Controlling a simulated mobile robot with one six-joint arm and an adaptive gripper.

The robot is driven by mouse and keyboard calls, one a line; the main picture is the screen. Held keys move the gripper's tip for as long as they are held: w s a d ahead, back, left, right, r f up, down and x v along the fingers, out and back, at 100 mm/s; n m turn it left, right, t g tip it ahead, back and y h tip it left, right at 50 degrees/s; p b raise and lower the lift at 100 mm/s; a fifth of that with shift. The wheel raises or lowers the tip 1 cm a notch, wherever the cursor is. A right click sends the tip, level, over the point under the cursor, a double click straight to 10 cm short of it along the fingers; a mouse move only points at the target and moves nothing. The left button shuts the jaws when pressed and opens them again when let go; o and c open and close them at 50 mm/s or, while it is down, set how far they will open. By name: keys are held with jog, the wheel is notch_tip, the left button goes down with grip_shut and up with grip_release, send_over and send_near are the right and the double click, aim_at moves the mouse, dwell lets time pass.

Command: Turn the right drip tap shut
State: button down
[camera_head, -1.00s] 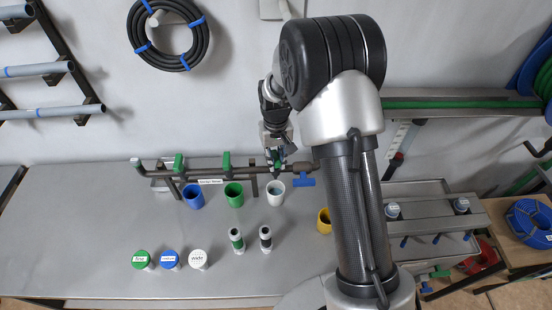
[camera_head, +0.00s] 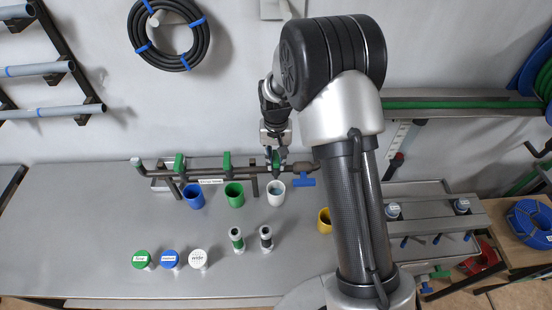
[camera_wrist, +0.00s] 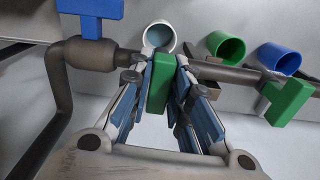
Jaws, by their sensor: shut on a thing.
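The right drip tap has a green handle (camera_wrist: 160,84), held between my gripper's two blue-padded fingers in the wrist view. The handle lies across the dark manifold pipe (camera_wrist: 225,72). My gripper (camera_head: 277,161) is shut on this handle at the right end of the row of green taps in the head view; the fingers partly hide it there. The other green tap handles, the left one (camera_head: 179,162) and the middle one (camera_head: 227,161), stand across the pipe. The middle one also shows in the wrist view (camera_wrist: 288,101).
A blue-handled valve (camera_head: 304,180) sits on the pipe just right of my gripper. White (camera_head: 275,193), green (camera_head: 234,195) and blue (camera_head: 194,197) cups stand below the pipe. Labelled caps (camera_head: 170,259) and two small fittings (camera_head: 237,239) stand nearer on the bench.

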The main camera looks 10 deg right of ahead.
jog(key=c, duration=1.5)
grip_release()
jog(key=shift+r, duration=0.1)
notch_tip(320, 180, up, 12)
jog(key=shift+f, duration=0.1)
jog(key=s+r+t+b, duration=0.1)
jog(key=s+r+b, duration=0.2)
jog(key=s+r, duration=0.35)
jog(key=s+n+t+b, duration=0.1)
jog(key=s, duration=0.6)
jog(key=s+f+n+t+b, duration=0.1)
jog(key=s+b, duration=0.1)
jog(key=s, duration=0.6)
jog(key=s+n+t+b, duration=0.1)
jog(key=s+b, duration=0.1)
jog(key=s, duration=0.6)
jog(key=shift+s+f+t, duration=0.15)
jog(key=shift+f+t, duration=0.15)
jog(key=shift+f, duration=0.05)
jog(key=shift+c, duration=0.5)
